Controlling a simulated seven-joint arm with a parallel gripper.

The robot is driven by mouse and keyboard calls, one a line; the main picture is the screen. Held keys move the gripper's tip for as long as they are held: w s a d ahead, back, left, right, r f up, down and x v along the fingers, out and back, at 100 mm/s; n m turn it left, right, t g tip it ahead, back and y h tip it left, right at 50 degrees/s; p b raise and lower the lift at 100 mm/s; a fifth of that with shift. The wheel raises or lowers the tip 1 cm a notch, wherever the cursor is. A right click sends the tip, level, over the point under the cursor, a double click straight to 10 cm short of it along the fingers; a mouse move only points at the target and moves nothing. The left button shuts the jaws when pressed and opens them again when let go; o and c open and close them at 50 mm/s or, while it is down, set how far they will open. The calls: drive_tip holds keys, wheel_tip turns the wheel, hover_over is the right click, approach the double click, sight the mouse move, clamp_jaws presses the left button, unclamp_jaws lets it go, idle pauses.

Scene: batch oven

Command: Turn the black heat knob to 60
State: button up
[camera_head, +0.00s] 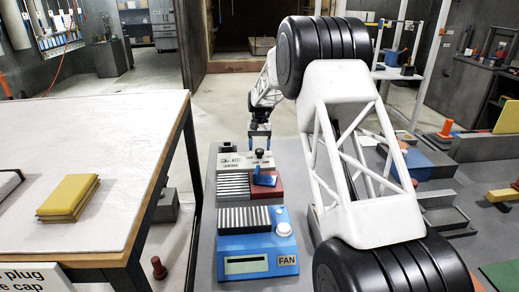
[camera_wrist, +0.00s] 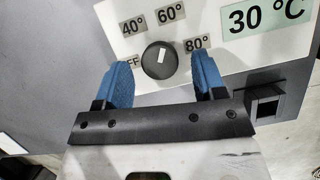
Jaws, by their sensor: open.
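The black heat knob (camera_wrist: 160,60) is round and sits on a white panel (camera_wrist: 204,69), shown in the wrist view. A white mark on the knob points up, roughly toward the 60° label (camera_wrist: 171,12). Labels for 40° (camera_wrist: 132,26) and 80° (camera_wrist: 196,43) sit to either side, with a partly hidden OFF label at the left. The panel's display (camera_wrist: 265,15) reads 30 °C. My gripper (camera_wrist: 162,65) is open, its blue fingers on either side of the knob; contact cannot be told. In the head view my gripper (camera_head: 260,135) is above the white control unit (camera_head: 237,162).
A blue FAN box (camera_head: 240,255) with a white knob (camera_head: 284,229) stands nearer on the bench. A red block (camera_head: 266,191) with a blue part lies between. A table (camera_head: 100,130) with yellow pads (camera_head: 68,196) stands at the left.

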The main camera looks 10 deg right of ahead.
drive_tip(key=v, duration=0.6)
drive_tip(key=shift+r, duration=0.2)
drive_tip(key=shift+w, duration=0.1)
drive_tip(key=shift+r, duration=0.1)
drive_tip(key=s+d+r+t, duration=0.15)
drive_tip(key=s+r, duration=0.35)
drive_tip(key=s, duration=0.5)
drive_tip(key=s+d+r+t, duration=0.1)
drive_tip(key=s+d+r, duration=0.1)
drive_tip(key=s+r, duration=0.65)
drive_tip(key=s+d+r+t, duration=0.1)
drive_tip(key=s+d+r, duration=0.15)
drive_tip(key=s, duration=1.05)
drive_tip(key=s+d+f+t, duration=0.1)
drive_tip(key=s+f, duration=0.2)
drive_tip(key=s, duration=1.3)
drive_tip(key=s+d+f+n+t, duration=0.1)
drive_tip(key=s+f+t, duration=0.1)
drive_tip(key=s, duration=1.5)
drive_tip(key=shift+f+h, duration=0.4)
drive_tip(key=shift+f, duration=0.5)
